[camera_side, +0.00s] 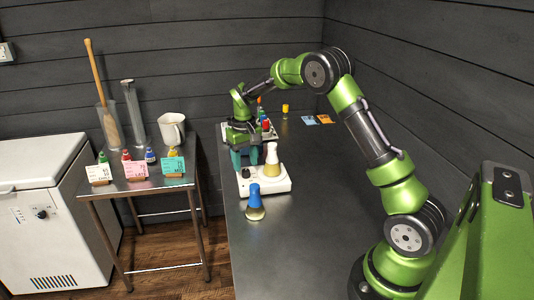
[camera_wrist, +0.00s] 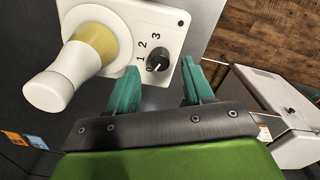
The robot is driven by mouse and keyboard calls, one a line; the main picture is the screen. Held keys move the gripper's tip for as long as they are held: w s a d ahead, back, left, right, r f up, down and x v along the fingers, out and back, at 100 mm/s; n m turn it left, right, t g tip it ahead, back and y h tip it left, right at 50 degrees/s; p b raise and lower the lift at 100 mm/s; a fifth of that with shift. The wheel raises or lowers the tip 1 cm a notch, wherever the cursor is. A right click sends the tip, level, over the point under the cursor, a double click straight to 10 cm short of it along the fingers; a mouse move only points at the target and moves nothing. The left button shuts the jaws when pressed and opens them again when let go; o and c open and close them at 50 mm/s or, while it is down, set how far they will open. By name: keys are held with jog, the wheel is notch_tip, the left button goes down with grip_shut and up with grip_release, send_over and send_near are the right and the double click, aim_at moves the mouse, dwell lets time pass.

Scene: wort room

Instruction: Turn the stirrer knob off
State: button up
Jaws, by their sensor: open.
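The stirrer is a white box (camera_side: 272,182) on the dark bench, also large in the wrist view (camera_wrist: 180,37). Its black knob (camera_wrist: 158,62) sits on the top face beside the printed figures 1, 2 and 3. I cannot tell for sure which mark the knob points to. A white flask (camera_side: 271,160) with yellowish contents stands on the stirrer plate, left of the knob in the wrist view (camera_wrist: 60,75). My gripper (camera_side: 245,163) is open over the knob end of the stirrer. In the wrist view its teal fingertips (camera_wrist: 160,68) lie on either side of the knob, apparently apart from it.
A blue-topped flask (camera_side: 254,201) stands just in front of the stirrer. Behind my gripper is a rack (camera_side: 268,133) with coloured tops, and a yellow-topped vial (camera_side: 285,111). The bench's right middle is clear.

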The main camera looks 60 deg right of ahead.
aim_at(247, 172)
notch_tip(247, 172, up, 14)
jog(key=shift+r, duration=0.2)
jog(key=s+a+r+t+y, duration=0.1)
jog(key=s+a+t, duration=0.2)
jog(key=s+a, duration=0.5)
jog(key=s+a+r+t+y, duration=0.1)
jog(key=s+a+t, duration=0.3)
jog(key=s+a, duration=0.5)
jog(key=s, duration=0.7)
jog(key=shift+s+r, duration=0.25)
